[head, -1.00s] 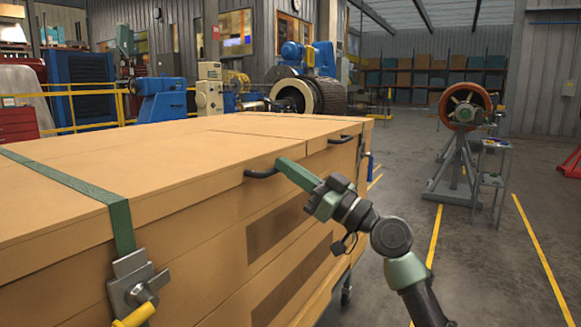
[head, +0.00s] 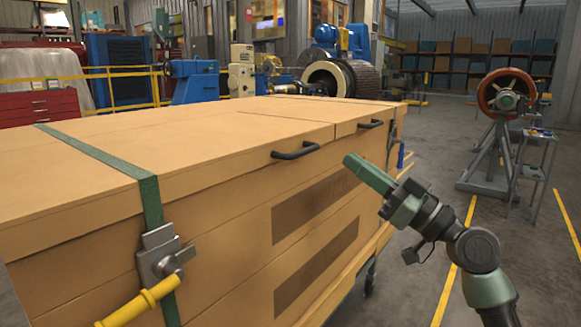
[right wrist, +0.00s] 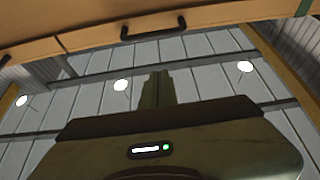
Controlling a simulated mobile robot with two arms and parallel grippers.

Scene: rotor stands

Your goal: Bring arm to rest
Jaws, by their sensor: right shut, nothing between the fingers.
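My right gripper (head: 349,161) is in the head view, at the right of the large wooden crate (head: 225,225). Its green fingers are shut and empty, pointing up and to the left, beside the crate's long side and apart from the near black handle (head: 296,151). In the right wrist view the shut fingers (right wrist: 156,74) point up against the roof, and the crate's edge with a black handle (right wrist: 153,28) crosses the top. My left gripper is not in view.
A green strap (head: 150,195) with a metal buckle and yellow lever (head: 138,308) crosses the crate. A red rotor on a grey stand (head: 492,150) and a small side table (head: 535,160) stand at the right. Clear floor (head: 425,185) lies between.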

